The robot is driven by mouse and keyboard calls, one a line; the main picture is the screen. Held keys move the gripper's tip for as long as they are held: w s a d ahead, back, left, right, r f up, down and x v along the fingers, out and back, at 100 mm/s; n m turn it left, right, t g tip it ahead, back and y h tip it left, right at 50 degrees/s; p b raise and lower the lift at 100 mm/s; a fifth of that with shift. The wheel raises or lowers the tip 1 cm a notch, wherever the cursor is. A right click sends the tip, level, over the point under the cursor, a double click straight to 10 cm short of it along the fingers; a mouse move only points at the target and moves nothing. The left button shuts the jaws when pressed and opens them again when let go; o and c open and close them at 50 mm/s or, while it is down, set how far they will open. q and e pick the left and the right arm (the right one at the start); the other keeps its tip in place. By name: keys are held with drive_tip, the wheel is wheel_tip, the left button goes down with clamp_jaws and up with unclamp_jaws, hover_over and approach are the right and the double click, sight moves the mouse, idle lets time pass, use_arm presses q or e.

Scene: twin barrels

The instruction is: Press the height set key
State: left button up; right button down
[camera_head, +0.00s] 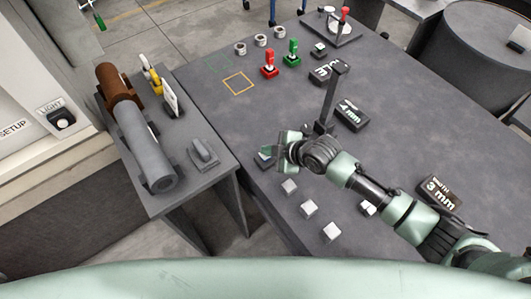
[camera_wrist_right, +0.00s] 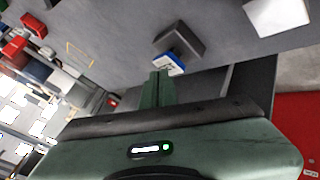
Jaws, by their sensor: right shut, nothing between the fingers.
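My right gripper (camera_head: 274,152) reaches in from the right over the table's near left edge. In the right wrist view its green fingers (camera_wrist_right: 157,88) are together, with nothing between them. Just beyond the fingertips is a small key with a blue and white face (camera_wrist_right: 170,63) on a dark grey block (camera_wrist_right: 181,42). The tips look very close to the key's face; I cannot tell whether they touch. The key's lettering is too small to read. In the head view the gripper partly hides this key. My left gripper is not in view.
The dark table (camera_head: 285,105) holds black display blocks reading 4 mm (camera_head: 351,115) and 3 mm (camera_head: 439,191). Several pale cubes (camera_head: 309,208) lie near its front edge. Red (camera_head: 269,65) and green (camera_head: 292,52) pieces stand farther back. A side bench (camera_head: 205,178) carries a grey barrel (camera_head: 147,148).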

drive_tip(key=shift+f, duration=0.3)
idle(0.5)
drive_tip(key=shift+r+p, duration=0.8)
drive_tip(key=shift+r, duration=0.2)
wheel_tip(320, 180, up, 5)
drive_tip(key=p, duration=0.4)
drive_tip(key=shift+p, duration=0.35)
